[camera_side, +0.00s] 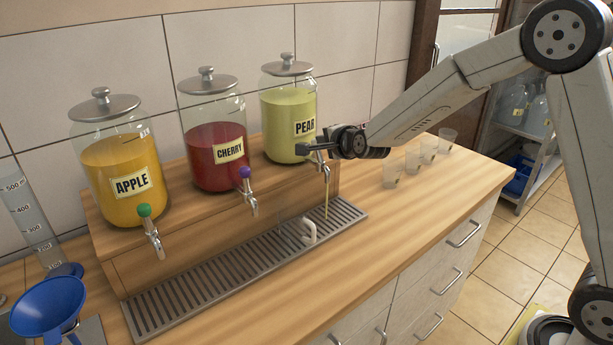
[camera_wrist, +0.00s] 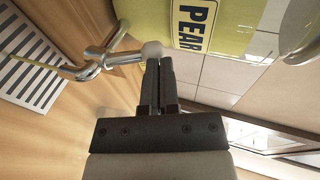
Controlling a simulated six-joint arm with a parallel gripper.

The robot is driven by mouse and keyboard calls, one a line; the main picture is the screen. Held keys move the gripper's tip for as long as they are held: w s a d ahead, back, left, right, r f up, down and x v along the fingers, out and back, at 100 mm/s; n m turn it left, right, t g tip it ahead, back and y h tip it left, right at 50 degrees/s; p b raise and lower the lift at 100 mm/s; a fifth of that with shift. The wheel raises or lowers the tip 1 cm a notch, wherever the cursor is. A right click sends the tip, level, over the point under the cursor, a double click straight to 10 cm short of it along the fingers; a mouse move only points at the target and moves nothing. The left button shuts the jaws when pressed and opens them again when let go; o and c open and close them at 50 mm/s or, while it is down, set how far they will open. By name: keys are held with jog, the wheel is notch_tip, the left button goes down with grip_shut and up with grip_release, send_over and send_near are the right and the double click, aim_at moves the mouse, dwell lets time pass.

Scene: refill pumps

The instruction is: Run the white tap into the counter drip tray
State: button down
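The pear jar (camera_side: 290,115) holds pale green-yellow juice. Its tap (camera_side: 321,162) has a white knob (camera_wrist: 153,49), seen in the wrist view and largely hidden by my gripper in the side view. A thin yellow stream (camera_side: 327,198) runs from the spout down to the slatted drip tray (camera_side: 190,295) on the counter. The stream also shows in the wrist view (camera_wrist: 40,64). My gripper (camera_wrist: 157,62) is shut, its fingers nearly together, with the tips at the white knob. They appear to touch it, not enclose it.
The apple jar (camera_side: 122,165) and cherry jar (camera_side: 214,140) stand left. Several clear cups (camera_side: 411,160) stand right. A blue funnel (camera_side: 48,305) is front left. The front right counter is clear.

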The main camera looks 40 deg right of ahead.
jog(key=shift+r, duration=0.8)
jog(key=shift+s, duration=0.1)
dwell(0.3)
jog(key=s+f+v, duration=0.1)
jog(key=f+v, duration=0.1)
jog(key=v, duration=1.1)
jog(key=shift+s+f, duration=0.25)
jog(key=shift+f, duration=0.05)
jog(key=s+f+n+g+y, duration=0.2)
jog(key=s+f+n+g, duration=0.9)
jog(key=n, duration=0.8)
jog(key=s+a+f, duration=0.1)
jog(key=s+f, duration=0.2)
jog(key=s, duration=0.2)
